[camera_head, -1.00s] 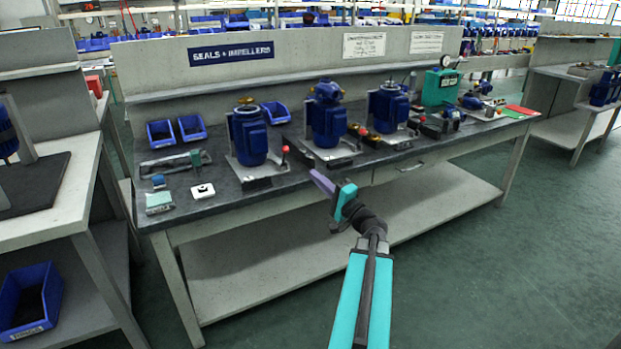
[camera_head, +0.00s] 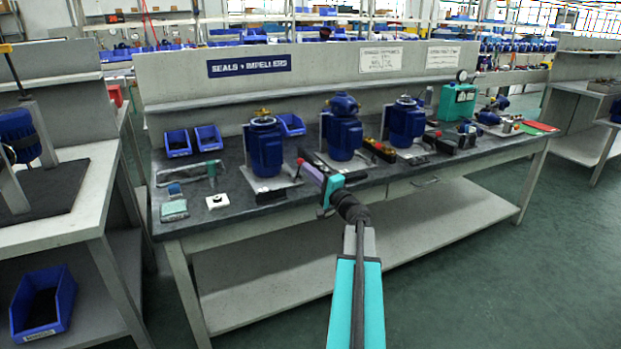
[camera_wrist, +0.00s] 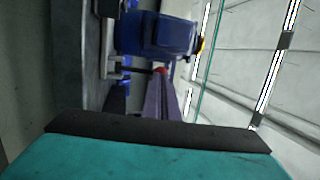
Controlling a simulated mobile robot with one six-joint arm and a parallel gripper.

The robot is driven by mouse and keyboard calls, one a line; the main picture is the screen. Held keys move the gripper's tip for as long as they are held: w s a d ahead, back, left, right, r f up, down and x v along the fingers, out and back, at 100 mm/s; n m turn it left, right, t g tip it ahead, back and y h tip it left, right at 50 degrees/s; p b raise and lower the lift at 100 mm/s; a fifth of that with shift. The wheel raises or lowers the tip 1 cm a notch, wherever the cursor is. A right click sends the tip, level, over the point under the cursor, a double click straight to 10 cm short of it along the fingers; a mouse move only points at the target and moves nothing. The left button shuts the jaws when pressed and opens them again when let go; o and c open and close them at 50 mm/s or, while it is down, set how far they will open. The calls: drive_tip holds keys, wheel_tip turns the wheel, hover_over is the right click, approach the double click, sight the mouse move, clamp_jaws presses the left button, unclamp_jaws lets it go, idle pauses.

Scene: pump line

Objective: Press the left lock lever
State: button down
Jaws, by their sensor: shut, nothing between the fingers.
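The left lock lever shows as a small red knob (camera_head: 299,161) at the right front corner of the left blue pump's (camera_head: 265,150) base plate. In the wrist view the red knob (camera_wrist: 161,71) sits just beyond my fingertips, below the blue pump body (camera_wrist: 155,36). My gripper (camera_head: 308,169) is shut and empty, its purple fingers pointing up and left at the knob. The fingers also show in the wrist view (camera_wrist: 160,98). The tips are very close to the knob; I cannot tell whether they touch. The lever's lower part is hidden behind the fingers.
Two more blue pumps, a middle one (camera_head: 342,135) and a right one (camera_head: 406,122), stand along the bench (camera_head: 245,212). Blue bins (camera_head: 208,138) stand at the back left. Open floor lies in front.

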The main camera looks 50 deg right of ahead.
drive_tip(key=shift+w, duration=0.3)
